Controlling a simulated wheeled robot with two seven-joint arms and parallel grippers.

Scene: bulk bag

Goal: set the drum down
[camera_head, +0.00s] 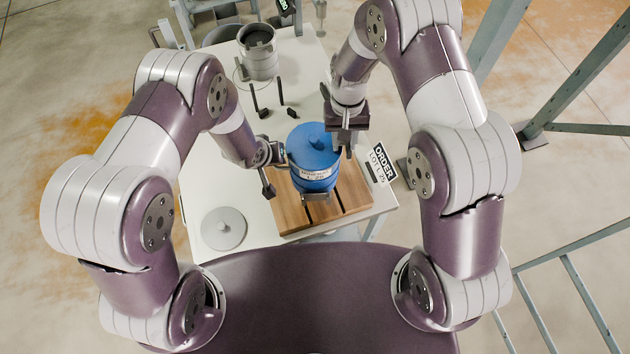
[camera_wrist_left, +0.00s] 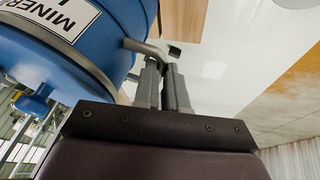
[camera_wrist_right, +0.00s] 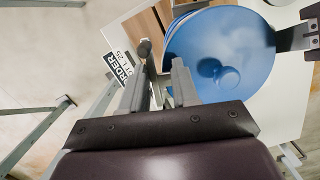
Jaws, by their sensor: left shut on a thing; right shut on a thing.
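The blue drum (camera_head: 312,145), with a blue lid and a white label, stands about upright over the slatted wooden pallet (camera_head: 350,188) on the white table. My left gripper (camera_head: 277,152) is at the drum's left side. In the left wrist view its fingers (camera_wrist_left: 166,85) are shut on a grey bar handle of the drum. My right gripper (camera_head: 345,143) is at the drum's right side. In the right wrist view its fingers (camera_wrist_right: 157,85) are closed beside the blue lid (camera_wrist_right: 220,55); the part they grip is mostly hidden. I cannot tell whether the drum's base touches the pallet.
An order card (camera_head: 382,163) lies right of the pallet. A grey round disc (camera_head: 223,228) lies on the table's near left. A metal pot (camera_head: 258,50) and small black items (camera_head: 291,113) are farther back. Grey steel posts (camera_head: 580,85) stand on the right.

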